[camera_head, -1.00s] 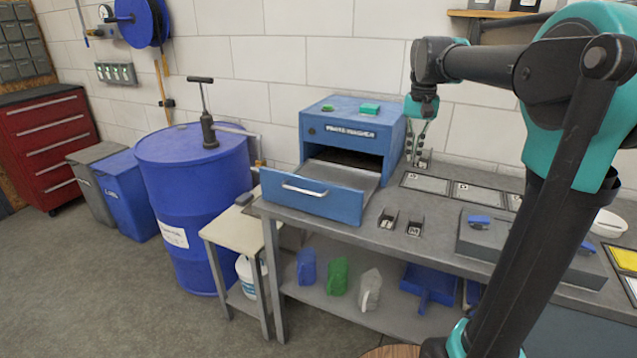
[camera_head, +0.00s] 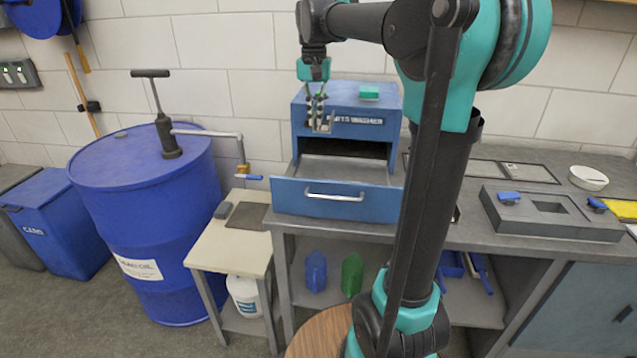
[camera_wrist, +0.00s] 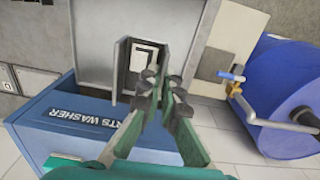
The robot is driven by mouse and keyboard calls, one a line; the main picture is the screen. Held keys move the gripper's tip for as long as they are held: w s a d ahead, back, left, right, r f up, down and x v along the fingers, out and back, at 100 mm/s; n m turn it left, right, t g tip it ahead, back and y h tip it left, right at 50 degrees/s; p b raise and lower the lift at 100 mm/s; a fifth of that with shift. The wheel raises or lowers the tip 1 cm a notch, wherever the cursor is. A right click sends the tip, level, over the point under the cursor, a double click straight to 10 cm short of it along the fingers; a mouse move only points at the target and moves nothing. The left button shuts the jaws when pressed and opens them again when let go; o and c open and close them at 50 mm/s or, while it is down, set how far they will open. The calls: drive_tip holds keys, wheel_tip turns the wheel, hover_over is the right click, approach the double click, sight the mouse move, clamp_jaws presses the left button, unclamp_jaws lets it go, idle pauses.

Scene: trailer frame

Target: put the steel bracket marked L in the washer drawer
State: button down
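My gripper (camera_head: 318,108) is shut on a grey steel bracket (camera_head: 325,124), in front of the upper part of the blue parts washer (camera_head: 368,107) in the head view. In the wrist view my gripper's fingertips (camera_wrist: 160,89) pinch one wall of the bracket (camera_wrist: 128,72). The visible drawer floor is bare.
My arm covers the bench right of the drawer. A grey block fixture (camera_head: 590,228) and a white bowl (camera_head: 588,178) are farther right. A blue drum (camera_head: 145,220) with a pump and a small side table (camera_head: 205,250) are left of the drawer.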

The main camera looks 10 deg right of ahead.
drive_tip(key=shift+w+a+f, duration=0.1)
drive_tip(key=shift+a+f, duration=0.1)
drive_tip(key=shift+f, duration=0.1)
wheel_tip(320, 180, down, 19)
drive_tip(key=shift+f, duration=0.15)
drive_tip(key=shift+f, duration=0.1)
drive_tip(key=c, duration=2.2)
unclamp_jaws()
drive_tip(key=o, duration=0.5)
wheel_tip(320, 180, up, 12)
drive_tip(key=shift+a+r, duration=0.1)
